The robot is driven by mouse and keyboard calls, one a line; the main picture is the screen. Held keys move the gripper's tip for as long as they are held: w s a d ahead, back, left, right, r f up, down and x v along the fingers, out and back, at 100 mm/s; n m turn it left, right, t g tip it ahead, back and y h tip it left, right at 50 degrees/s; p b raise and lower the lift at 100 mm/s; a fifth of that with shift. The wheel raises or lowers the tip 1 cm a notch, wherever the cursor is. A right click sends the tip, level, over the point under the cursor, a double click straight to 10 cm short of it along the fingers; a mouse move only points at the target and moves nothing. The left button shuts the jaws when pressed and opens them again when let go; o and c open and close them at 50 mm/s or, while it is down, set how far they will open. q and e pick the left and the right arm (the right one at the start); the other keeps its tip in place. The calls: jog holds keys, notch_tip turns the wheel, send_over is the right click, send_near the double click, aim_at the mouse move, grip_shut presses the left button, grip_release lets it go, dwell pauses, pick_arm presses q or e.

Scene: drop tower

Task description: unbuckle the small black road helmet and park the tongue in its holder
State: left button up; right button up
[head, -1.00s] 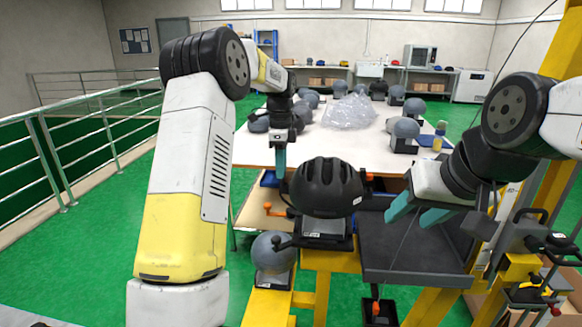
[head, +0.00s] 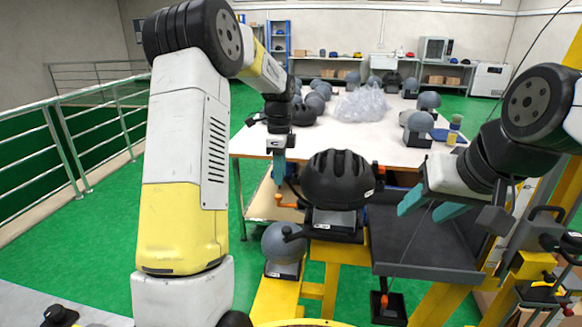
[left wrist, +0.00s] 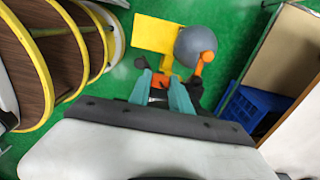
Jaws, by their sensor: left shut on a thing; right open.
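In the left wrist view the teal fingers (left wrist: 163,92) are shut on a small orange and black piece (left wrist: 158,82), which looks like the buckle tongue. A thin dark line, perhaps strap, shows between gripper and helmet. My right gripper (head: 428,208) is open and empty, to the right of the helmet. I cannot make out the tongue holder or the rest of the buckle.
An orange-knobbed lever (head: 287,203) sticks out left of the helmet stand. A grey head form (head: 282,243) stands lower on a yellow beam. A dark tray (head: 425,250) lies right. The white table (head: 360,133) behind holds grey forms and clear plastic.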

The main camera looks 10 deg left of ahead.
pick_arm(q)
jog(key=s+f, duration=0.5)
jog(key=s, duration=0.3)
jog(key=shift+d, duration=0.15)
dwell(0.4)
jog(key=shift+s+d+f, duration=0.6)
jog(key=shift+s+d, duration=0.65)
jog(key=shift+d, duration=3.9)
jog(key=shift+s+d+f, duration=0.55)
jog(key=shift+s+d, duration=0.7)
jog(key=shift+d, duration=3.9)
jog(key=shift+w+d+r, duration=0.6)
jog(key=shift+w+d, duration=0.65)
jog(key=shift+d, duration=1.95)
jog(key=shift+w+d+r, duration=0.6)
jog(key=shift+w+d, duration=0.6)
jog(key=shift+d, duration=1.95)
jog(key=w+d+r, duration=0.1)
jog(key=w+r, duration=0.7)
jog(key=w, duration=0.1)
jog(key=shift+w+d+r, duration=0.35)
jog(key=shift+r, duration=0.05)
